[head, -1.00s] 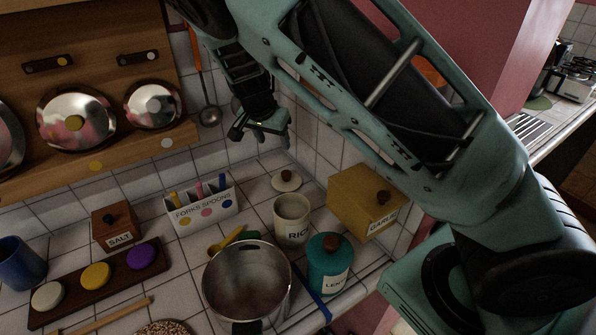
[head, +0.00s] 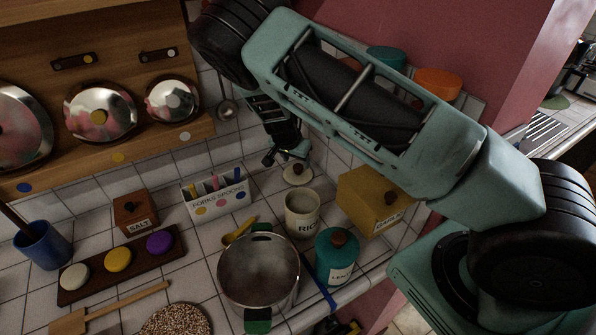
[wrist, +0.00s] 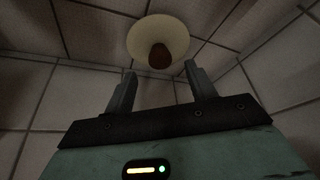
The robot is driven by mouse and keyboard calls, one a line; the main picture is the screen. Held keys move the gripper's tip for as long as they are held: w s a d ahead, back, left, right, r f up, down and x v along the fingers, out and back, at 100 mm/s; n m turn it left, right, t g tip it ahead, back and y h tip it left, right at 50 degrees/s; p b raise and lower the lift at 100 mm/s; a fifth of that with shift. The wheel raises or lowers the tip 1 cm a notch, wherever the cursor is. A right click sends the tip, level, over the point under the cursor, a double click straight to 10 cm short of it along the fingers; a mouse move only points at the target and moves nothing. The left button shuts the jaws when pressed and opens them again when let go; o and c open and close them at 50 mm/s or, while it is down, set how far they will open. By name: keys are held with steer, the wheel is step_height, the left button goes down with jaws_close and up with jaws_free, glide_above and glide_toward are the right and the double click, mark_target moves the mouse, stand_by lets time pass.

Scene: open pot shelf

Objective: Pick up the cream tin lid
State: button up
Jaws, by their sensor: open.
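The cream tin lid (head: 297,177) lies on the tiled counter behind the open cream RICE tin (head: 302,216). It is a round cream disc with a brown knob. My gripper (head: 285,157) is just above and behind the lid, pointing down, and hides part of it in the head view. In the wrist view the lid (wrist: 150,36) lies beyond the fingertips, a little above the middle of the gap. My gripper's two fingers (wrist: 161,75) stand apart with nothing between them. The brown knob shows near the line of the gap.
A yellow box (head: 368,203) stands right of the lid. A forks-and-spoons holder (head: 216,199) stands to the left. A teal tin (head: 336,262) and a steel pot (head: 258,272) are in front. Tiled walls close off the back.

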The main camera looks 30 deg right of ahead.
mark_target(298, 166)
steer(key=shift+p+x, duration=0.65)
steer(key=shift+x, duration=1.15)
steer(key=c, duration=1.1)
steer(key=shift+r, duration=0.2)
